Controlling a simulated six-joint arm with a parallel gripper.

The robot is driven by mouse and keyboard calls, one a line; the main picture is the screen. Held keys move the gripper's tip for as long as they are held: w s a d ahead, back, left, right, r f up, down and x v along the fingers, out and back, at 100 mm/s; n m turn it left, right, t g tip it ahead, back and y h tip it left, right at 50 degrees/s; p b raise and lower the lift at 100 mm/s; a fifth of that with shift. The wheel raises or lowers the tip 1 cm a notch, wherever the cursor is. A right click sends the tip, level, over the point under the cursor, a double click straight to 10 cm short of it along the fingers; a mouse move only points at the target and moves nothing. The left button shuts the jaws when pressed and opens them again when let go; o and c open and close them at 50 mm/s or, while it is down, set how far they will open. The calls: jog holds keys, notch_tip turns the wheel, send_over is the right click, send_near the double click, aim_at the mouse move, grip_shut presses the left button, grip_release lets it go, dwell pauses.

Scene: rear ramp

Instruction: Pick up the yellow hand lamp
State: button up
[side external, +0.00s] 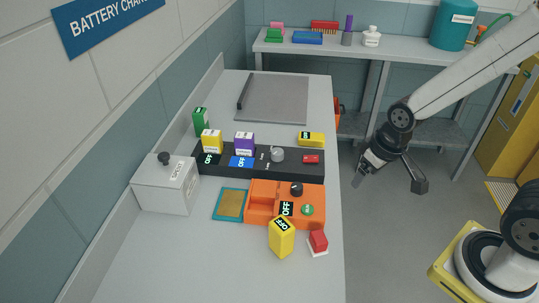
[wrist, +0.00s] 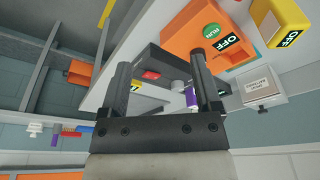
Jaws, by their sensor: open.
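Several yellow things are in view, and I cannot tell for sure which is the hand lamp. A yellow block with a black OFF label (side external: 281,240) stands on the bench front, left of a red-topped block. It also shows in the wrist view (wrist: 287,18). A small yellow block with a dark label (side external: 311,139) lies at the right behind the black strip. A yellow block with a white label (side external: 211,141) stands at the strip's left end. My gripper (side external: 358,181) is open and empty, off the bench's right edge. Its fingers also show in the wrist view (wrist: 161,66).
The black strip (side external: 225,169) carries a purple block (side external: 244,142), a grey knob and a red switch. An orange box (side external: 262,198) with a black knob and green button, and a white box (side external: 165,188), stand nearby. A grey plate (side external: 275,98) lies behind.

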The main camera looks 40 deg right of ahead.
jog(key=shift+o, duration=1.3)
jog(key=n+g+y, duration=0.2)
jog(key=n+y, duration=0.1)
jog(key=n, duration=1.4)
send_near(282, 224)
jog(key=x, duration=0.2)
jog(key=d+x, duration=0.1)
jog(key=x, duration=0.1)
jog(key=shift+w+a+f, duration=0.1)
jog(key=shift+w+f, duration=0.05)
jog(key=shift+f, duration=0.3)
jog(key=shift+a+f+n+g, duration=0.15)
jog(key=shift+a+n+g, duration=0.15)
jog(key=shift+a+n, duration=0.25)
jog(key=shift+x, duration=1.3)
